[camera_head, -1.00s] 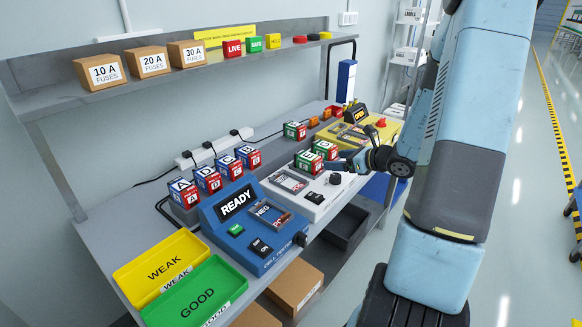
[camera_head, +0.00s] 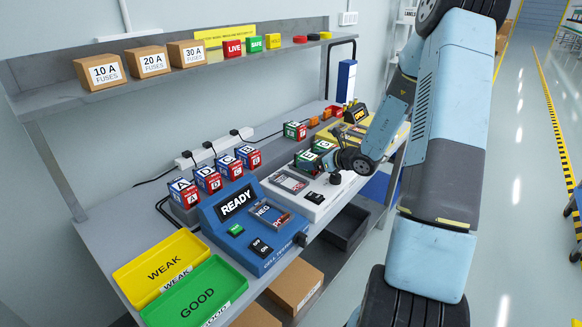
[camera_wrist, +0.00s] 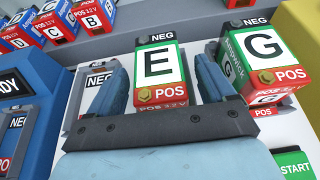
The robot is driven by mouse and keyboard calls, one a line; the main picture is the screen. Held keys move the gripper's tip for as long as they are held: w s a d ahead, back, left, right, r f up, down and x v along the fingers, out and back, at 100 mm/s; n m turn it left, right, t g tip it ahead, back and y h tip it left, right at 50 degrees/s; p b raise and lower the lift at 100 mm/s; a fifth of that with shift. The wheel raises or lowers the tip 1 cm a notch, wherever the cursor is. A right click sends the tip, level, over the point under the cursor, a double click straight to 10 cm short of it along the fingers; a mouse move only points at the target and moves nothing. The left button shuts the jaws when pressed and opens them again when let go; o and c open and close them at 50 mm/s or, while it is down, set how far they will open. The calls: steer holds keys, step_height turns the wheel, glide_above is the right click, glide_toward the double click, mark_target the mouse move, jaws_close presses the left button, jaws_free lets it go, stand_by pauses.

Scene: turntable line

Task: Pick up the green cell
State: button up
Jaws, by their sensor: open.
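The green cell marked E (camera_wrist: 160,66) stands on the white unit (camera_head: 322,205), green lettered face towards the wrist camera. A second green cell marked G (camera_wrist: 258,50) stands close to its right. In the head view E (camera_head: 306,162) and G (camera_head: 321,147) are partly behind my gripper (camera_head: 334,163). A third green-topped cell (camera_head: 294,130) stands farther back. My gripper (camera_wrist: 158,75) is open. In the wrist view one finger shows left of E and the other right of it, between E and G. Contact with E cannot be told.
Blue cells A to D (camera_head: 213,176) stand in a row at the left. The blue tester (camera_head: 262,237) reads READY. Yellow WEAK (camera_head: 160,268) and green GOOD (camera_head: 197,295) trays lie at the front left. A yellow unit (camera_head: 352,132) stands to the right.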

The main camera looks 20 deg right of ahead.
steer(key=shift+x, duration=1.1)
steer(key=shift+c, duration=0.2)
steer(key=c, duration=1.5)
steer(key=shift+r, duration=0.1)
